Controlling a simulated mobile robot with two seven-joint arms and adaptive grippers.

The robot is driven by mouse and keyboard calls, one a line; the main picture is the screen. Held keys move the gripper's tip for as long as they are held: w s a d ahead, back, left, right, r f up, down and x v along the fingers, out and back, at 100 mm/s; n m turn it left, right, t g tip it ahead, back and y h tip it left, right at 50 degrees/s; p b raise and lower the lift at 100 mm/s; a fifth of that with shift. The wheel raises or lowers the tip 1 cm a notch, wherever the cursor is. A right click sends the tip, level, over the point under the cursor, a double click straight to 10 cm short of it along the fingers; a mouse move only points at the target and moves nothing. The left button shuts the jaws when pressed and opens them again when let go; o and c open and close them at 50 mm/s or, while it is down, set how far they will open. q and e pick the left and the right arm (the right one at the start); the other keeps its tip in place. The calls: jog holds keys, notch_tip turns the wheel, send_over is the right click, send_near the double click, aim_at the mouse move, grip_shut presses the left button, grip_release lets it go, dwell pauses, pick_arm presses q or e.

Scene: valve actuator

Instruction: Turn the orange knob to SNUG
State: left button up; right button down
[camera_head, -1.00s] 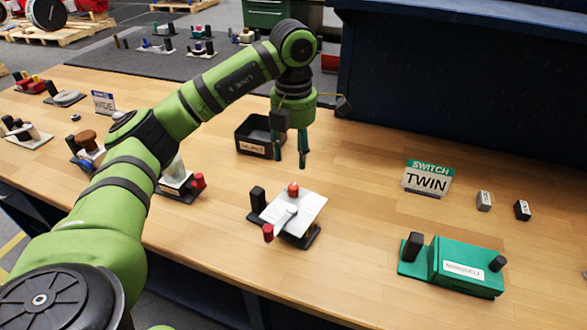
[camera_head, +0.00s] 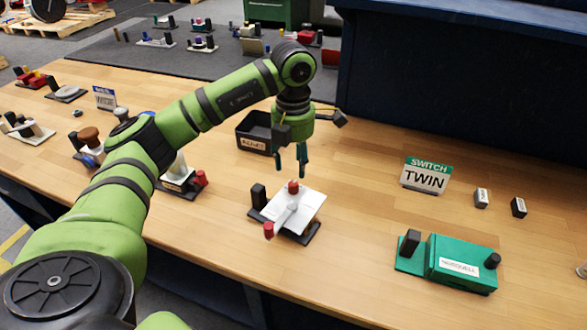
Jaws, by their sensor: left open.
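A valve device with a white plate (camera_head: 305,208) sits on a dark base at the middle of the bench. On it are an orange-red knob (camera_head: 293,187) at the back, a light lever with a red end (camera_head: 269,230) at the front, and a black post (camera_head: 258,196) at the left. No SNUG mark can be read. My left gripper (camera_head: 291,174) points down with its two fingers apart and empty. Its tips appear just above the orange-red knob in the picture; I cannot tell whether they touch it. My right gripper is not in view.
A green device (camera_head: 461,268) with black knobs stands at the right front. A SWITCH TWIN sign (camera_head: 426,175) stands behind it, with two small blocks (camera_head: 481,198) to its right. A black bin (camera_head: 254,132) is behind my left gripper. More devices are at the left.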

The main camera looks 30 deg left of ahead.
aim_at(293, 183)
pick_arm(q)
notch_tip(293, 183, down, 6)
jog(key=shift+f+p, duration=0.25)
jog(key=shift+p, duration=0.65)
grip_shut()
